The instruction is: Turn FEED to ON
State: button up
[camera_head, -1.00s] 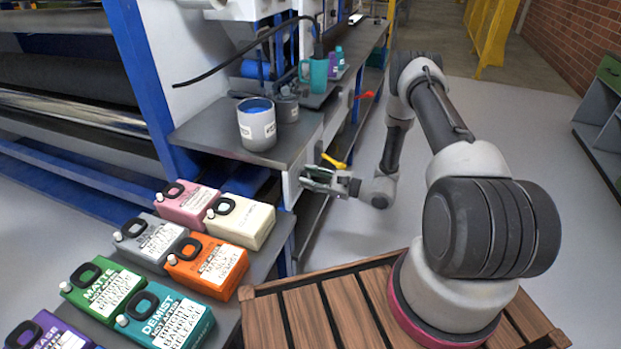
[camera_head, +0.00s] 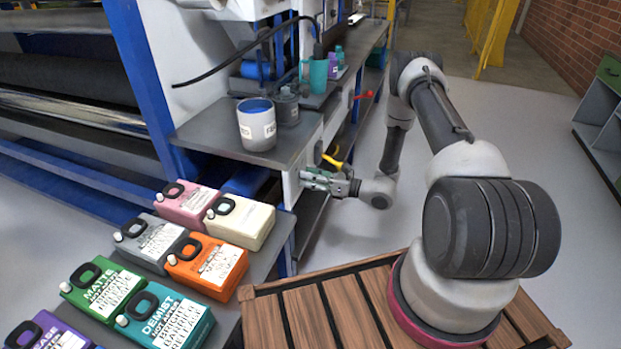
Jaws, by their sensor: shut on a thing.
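My gripper (camera_head: 316,179) is at the white front panel (camera_head: 291,187) below the grey shelf, its fingers reaching left to the panel. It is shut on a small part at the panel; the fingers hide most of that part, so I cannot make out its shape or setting. A yellow lever (camera_head: 332,161) sticks out just above and behind the gripper. A red lever (camera_head: 364,95) is farther back on the same front. I cannot read FEED or ON on any of these.
Several colored label boxes, including an orange one (camera_head: 207,264), cover the near-left table.

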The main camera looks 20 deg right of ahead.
dwell(0.4)
jog(key=o, duration=1)
jog(key=v, duration=1.2)
